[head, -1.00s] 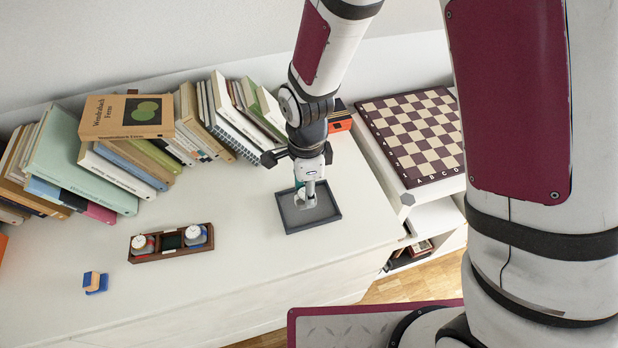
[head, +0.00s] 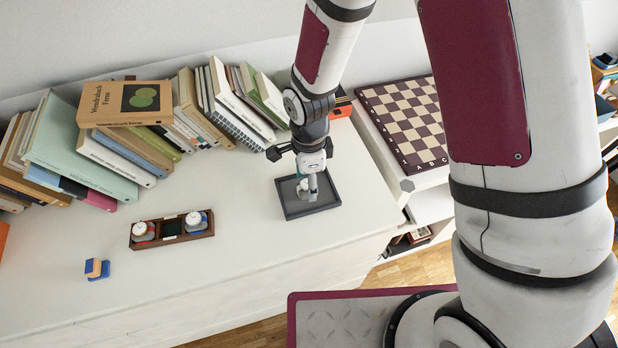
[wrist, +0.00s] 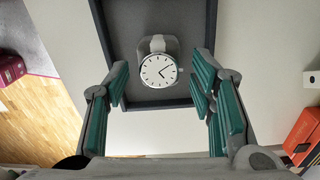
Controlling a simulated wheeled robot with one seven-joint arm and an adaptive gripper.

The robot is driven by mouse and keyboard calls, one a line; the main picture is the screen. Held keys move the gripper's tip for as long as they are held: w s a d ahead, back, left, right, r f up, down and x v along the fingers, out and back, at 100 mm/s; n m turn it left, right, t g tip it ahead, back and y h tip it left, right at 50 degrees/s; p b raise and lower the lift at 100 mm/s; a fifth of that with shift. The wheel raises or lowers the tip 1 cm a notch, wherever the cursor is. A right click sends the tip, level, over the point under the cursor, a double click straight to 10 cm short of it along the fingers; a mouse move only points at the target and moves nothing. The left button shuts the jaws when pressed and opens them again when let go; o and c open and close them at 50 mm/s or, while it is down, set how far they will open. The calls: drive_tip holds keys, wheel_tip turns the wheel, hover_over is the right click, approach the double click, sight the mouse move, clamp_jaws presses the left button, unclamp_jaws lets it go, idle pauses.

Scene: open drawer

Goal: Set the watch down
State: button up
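A watch with a white round dial and grey strap (wrist: 158,71) sits on a grey cushion (wrist: 147,47) in the dark grey tray (wrist: 200,22). The tray also shows in the head view (head: 290,210), on the white cabinet top, with the watch (head: 302,187) partly hidden by my gripper. My gripper (head: 313,194) points down over the tray. In the wrist view its teal-padded fingers (wrist: 162,88) stand wide apart on either side of the watch, with clear gaps, touching nothing that I can see.
A brown box (head: 172,239) holds two watches on cushions, with a dark empty middle compartment. A blue-and-tan small block (head: 97,269) lies at the left. Books (head: 85,155) line the wall. A chessboard (head: 405,120) lies right of the tray.

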drive_tip(key=d+r+n+t, duration=0.1)
drive_tip(key=d+r+n, duration=0.25)
drive_tip(key=r, duration=1.55)
drive_tip(key=s+d+r+n+t, duration=0.3)
drive_tip(key=s+d+r+n, duration=0.9)
drive_tip(key=s+d+r, duration=0.2)
drive_tip(key=shift+s+d+t, duration=0.25)
drive_tip(key=shift+s+t, duration=0.15)
drive_tip(key=shift+s, duration=0.6)
